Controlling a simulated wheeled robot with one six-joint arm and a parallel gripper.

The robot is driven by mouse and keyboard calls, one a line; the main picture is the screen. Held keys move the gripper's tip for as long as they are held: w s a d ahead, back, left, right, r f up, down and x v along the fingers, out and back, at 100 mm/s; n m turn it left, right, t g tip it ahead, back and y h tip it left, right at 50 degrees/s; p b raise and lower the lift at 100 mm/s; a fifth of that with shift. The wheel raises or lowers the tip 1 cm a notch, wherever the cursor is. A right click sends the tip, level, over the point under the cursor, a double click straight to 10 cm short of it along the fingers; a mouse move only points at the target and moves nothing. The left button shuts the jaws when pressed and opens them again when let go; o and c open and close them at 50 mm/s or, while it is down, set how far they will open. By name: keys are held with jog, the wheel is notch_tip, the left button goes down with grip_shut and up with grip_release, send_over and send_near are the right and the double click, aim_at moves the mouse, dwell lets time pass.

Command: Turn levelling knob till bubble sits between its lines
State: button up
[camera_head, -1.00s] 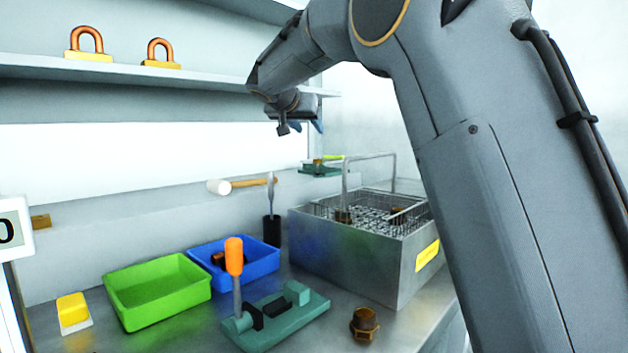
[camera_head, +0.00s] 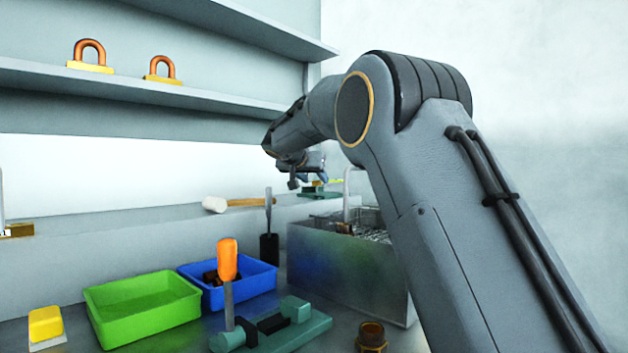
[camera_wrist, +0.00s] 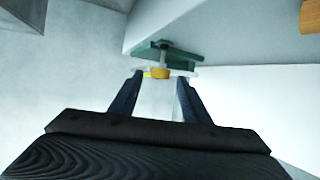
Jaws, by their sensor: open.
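The levelling device, a small green plate (camera_head: 318,194), sits on the ledge behind the steel tank. A yellow-green strip (camera_head: 334,181), probably its vial, shows beside it; the bubble and its lines are too small to make out. In the wrist view the green plate (camera_wrist: 180,55) is seen from close by, with a brass-yellow knob (camera_wrist: 160,72) at its near edge. My gripper (camera_wrist: 160,80) is open and empty, with the knob ahead between its fingertips; contact cannot be told. In the head view my gripper (camera_head: 308,181) is right at the device, partly covering it.
A white-headed mallet (camera_head: 215,204) lies on the ledge left of the device. The steel tank (camera_head: 340,262) with a mesh basket stands below. A shelf (camera_head: 120,85) with copper shackles is above. Blue (camera_head: 265,280) and green (camera_head: 150,315) bins stand at left.

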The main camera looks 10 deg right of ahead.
jog(key=shift+w+d+f, duration=0.2)
jog(key=shift+w, duration=0.15)
jog(key=shift+c, duration=0.4)
jog(key=c, duration=1)
jog(key=shift+o, duration=0.2)
jog(key=shift+s+d+n+t+y+b, duration=0.15)
jog(key=shift+n+t+y, duration=0.1)
jog(key=shift+n+y, duration=0.2)
jog(key=shift+w+d+n+t+y+b, duration=0.15)
jog(key=shift+n+t+y, duration=0.1)
jog(key=shift+n+y, duration=0.2)
jog(key=shift+s+n+y+p, duration=0.1)
jog(key=shift+n+y+p, duration=0.45)
jog(key=shift+n+y, duration=0.2)
jog(key=o, duration=1)
jog(key=shift+o, duration=0.2)
